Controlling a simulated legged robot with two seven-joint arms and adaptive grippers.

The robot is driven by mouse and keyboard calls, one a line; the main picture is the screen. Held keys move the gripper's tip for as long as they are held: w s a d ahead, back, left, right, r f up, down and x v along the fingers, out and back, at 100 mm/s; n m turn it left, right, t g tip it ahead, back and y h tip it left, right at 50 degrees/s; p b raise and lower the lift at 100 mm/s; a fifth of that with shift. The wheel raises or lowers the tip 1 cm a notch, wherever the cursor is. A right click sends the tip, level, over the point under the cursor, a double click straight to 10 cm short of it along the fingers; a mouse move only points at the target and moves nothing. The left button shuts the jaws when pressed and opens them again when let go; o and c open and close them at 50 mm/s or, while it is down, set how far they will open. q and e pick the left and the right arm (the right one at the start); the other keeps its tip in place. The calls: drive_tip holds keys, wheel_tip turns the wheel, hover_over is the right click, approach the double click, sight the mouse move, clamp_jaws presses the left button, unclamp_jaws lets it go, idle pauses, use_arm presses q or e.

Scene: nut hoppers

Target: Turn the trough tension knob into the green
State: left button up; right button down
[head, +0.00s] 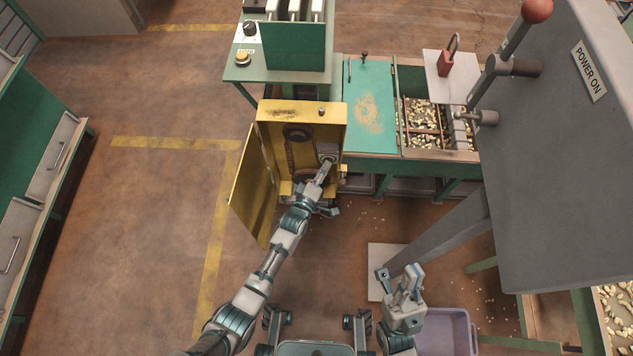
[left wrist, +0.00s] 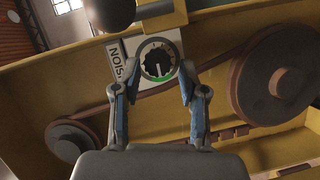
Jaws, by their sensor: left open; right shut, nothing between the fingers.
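The tension knob (left wrist: 158,62) is a black round knob on a white plate, with pale ticks around it and a green arc on its lower side in the left wrist view. A light mark on the knob points down toward the green, but its exact place is hard to tell. My left gripper (left wrist: 158,78) is open, with one finger on each side of the dial; whether they touch the knob is unclear. In the head view my left gripper (head: 327,164) reaches into the open yellow housing (head: 268,112) and hides the knob. My right gripper (head: 413,278) is shut and empty, low at right.
Inside the housing, a belt runs over a large pulley (left wrist: 278,80) and a smaller one (left wrist: 68,143). The yellow door (head: 254,190) stands open at left. A grey POWER ON cabinet (head: 560,150) and a purple bin (head: 447,328) are at right. Floor at left is clear.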

use_arm(q)
drive_tip(key=f+v, duration=0.1)
drive_tip(key=v, duration=1)
drive_tip(key=shift+r, duration=0.35)
